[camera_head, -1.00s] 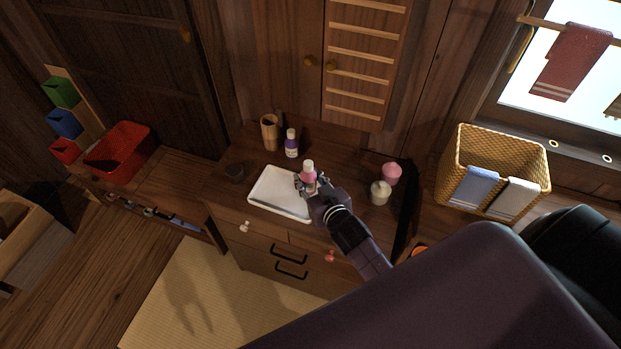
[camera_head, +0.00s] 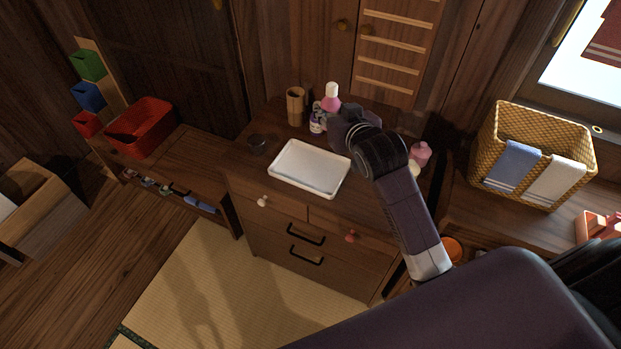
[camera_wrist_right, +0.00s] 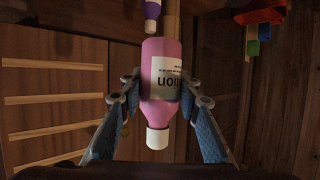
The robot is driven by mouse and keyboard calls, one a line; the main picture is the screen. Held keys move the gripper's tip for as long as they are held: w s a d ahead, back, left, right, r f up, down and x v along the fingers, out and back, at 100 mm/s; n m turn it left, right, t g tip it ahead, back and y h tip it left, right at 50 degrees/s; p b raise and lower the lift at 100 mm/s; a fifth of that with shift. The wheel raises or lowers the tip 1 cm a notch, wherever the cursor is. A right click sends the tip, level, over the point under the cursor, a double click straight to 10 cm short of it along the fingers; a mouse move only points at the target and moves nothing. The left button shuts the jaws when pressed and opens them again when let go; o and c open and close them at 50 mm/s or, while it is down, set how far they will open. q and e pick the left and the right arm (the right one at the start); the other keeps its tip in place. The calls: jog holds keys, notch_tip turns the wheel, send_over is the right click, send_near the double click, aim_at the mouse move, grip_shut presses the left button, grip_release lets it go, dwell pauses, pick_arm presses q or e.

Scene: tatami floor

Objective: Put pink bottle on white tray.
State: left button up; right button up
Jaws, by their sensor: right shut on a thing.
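The pink bottle (camera_head: 331,103), with a white cap, is held upright between the fingers of my right gripper (camera_head: 330,112), behind the white tray. In the right wrist view the pink bottle (camera_wrist_right: 161,60) shows between my two blue-grey fingers (camera_wrist_right: 165,115), with its white label partly visible. My right gripper is shut on it. Its height above the dresser top cannot be told exactly. The white tray (camera_head: 310,168) lies empty on the dresser, in front of the bottle. My left gripper is not in view.
Another pink container (camera_head: 420,152) stands right of my arm. A wicker basket (camera_head: 545,128) stands further right.

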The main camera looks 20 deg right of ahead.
jog(key=shift+s+a+r+b, duration=0.15)
jog(key=shift+r+b, duration=0.1)
jog(key=shift+r, duration=0.15)
jog(key=shift+s+a+r+b, duration=0.1)
jog(key=shift+r+b, duration=0.1)
jog(key=shift+r, duration=0.15)
jog(key=shift+s+f, duration=0.1)
jog(key=shift+f, duration=0.05)
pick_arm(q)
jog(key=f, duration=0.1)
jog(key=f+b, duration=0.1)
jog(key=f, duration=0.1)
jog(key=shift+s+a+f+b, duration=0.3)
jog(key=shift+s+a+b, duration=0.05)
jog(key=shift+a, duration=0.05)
pick_arm(e)
send_over(325, 175)
notch_tip(325, 175, down, 19)
jog(key=shift+f, duration=0.15)
jog(key=o, duration=1.3)
jog(key=shift+f, duration=0.15)
jog(key=shift+c, duration=0.2)
